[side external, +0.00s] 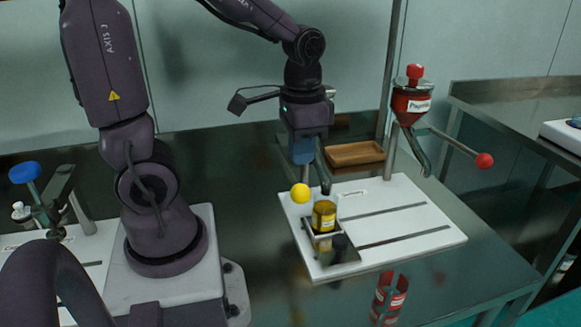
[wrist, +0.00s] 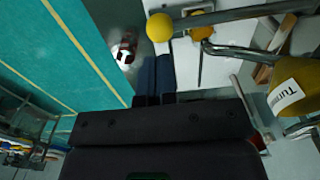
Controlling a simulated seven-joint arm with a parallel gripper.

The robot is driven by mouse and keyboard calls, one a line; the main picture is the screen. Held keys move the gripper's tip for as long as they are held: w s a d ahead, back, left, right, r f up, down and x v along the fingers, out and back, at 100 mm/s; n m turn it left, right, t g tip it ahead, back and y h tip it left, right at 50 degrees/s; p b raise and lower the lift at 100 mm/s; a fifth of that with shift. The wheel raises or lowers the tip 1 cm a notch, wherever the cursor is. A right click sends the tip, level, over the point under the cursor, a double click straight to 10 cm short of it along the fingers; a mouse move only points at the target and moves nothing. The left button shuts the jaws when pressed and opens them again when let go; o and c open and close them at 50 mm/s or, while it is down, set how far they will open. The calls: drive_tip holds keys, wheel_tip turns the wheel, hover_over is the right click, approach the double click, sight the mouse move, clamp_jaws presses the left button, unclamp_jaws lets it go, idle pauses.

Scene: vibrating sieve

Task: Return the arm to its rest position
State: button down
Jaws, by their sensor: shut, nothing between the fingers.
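My gripper (side external: 302,158) hangs fingers-down above the left part of the white base plate (side external: 440,233). Its blue fingers are together with nothing between them; they also show in the wrist view (wrist: 154,75). A yellow ball knob (side external: 300,193) is just below the fingers, apart from them in the picture; it appears beyond the fingertips in the wrist view (wrist: 159,27). A yellow labelled jar (side external: 324,215) stands upright in a small holder on the plate. The wrist view also shows a yellow labelled hopper (wrist: 295,90) at the right edge.
A red labelled hopper (side external: 412,103) on a post has a red ball lever (side external: 484,160) to its right. A wooden tray (side external: 355,154) lies behind the plate. A red labelled container (side external: 388,297) is near the table's front. A blue-knobbed device (side external: 25,172) stands far left.

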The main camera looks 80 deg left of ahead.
idle(0.3)
drive_tip(key=shift+s+d+n, duration=0.1)
drive_tip(key=shift+n, duration=0.2)
drive_tip(key=s+d+r+t, duration=0.3)
drive_tip(key=d+r+t, duration=0.2)
drive_tip(key=r, duration=0.3)
drive_tip(key=shift+s+r+t, duration=0.3)
drive_tip(key=shift+s+r, duration=0.05)
drive_tip(key=c, duration=1.8)
unclamp_jaws()
drive_tip(key=shift+c, duration=0.2)
